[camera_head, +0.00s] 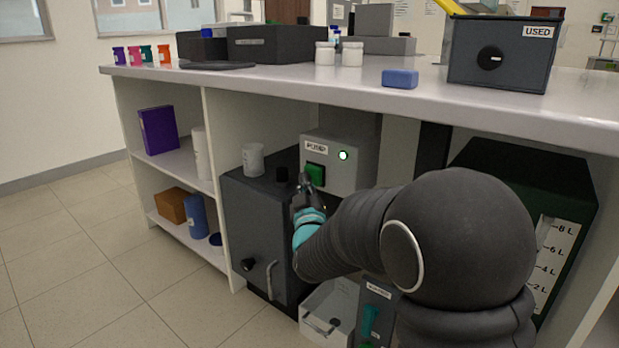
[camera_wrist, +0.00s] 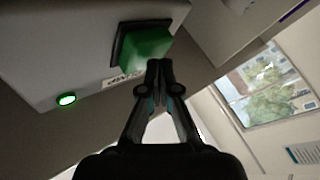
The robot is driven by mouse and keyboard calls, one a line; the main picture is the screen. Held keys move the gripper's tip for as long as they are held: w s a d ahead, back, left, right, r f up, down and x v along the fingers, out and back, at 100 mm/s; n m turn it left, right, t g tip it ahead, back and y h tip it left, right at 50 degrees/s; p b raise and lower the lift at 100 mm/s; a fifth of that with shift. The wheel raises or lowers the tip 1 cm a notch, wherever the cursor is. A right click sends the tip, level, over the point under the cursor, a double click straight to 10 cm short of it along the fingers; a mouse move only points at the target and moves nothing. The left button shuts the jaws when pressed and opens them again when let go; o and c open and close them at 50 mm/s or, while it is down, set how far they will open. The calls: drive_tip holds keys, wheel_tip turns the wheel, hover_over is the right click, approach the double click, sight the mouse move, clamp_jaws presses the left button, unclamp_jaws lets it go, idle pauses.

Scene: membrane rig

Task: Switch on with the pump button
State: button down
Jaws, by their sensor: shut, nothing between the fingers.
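The pump box (camera_head: 341,181) is a light grey housing under the bench, labelled PUMP. Its green square button (camera_head: 315,174) sits in a dark frame on the front, with a round lamp (camera_head: 343,155) glowing green-white to its right. The button (camera_wrist: 146,48) and the lit lamp (camera_wrist: 66,99) also show in the wrist view. My gripper (camera_wrist: 159,66) is shut and empty, its fingertips at the lower edge of the button in that view. Whether they touch it I cannot tell. In the head view my gripper (camera_head: 309,186) is at the button, partly covering its lower part.
A dark cabinet (camera_head: 250,230) stands left of the pump box, with a white beaker (camera_head: 253,158) on top. The bench top (camera_head: 300,82) overhangs above. A green tank (camera_head: 520,180) with a litre scale stands right. A white open bin (camera_head: 328,310) is below.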

drive_tip(key=shift+s+a, duration=0.15)
drive_tip(key=shift+s+a, duration=0.9)
drive_tip(key=shift+s, duration=0.3)
drive_tip(key=shift+s+a, duration=0.9)
drive_tip(key=shift+s, duration=0.25)
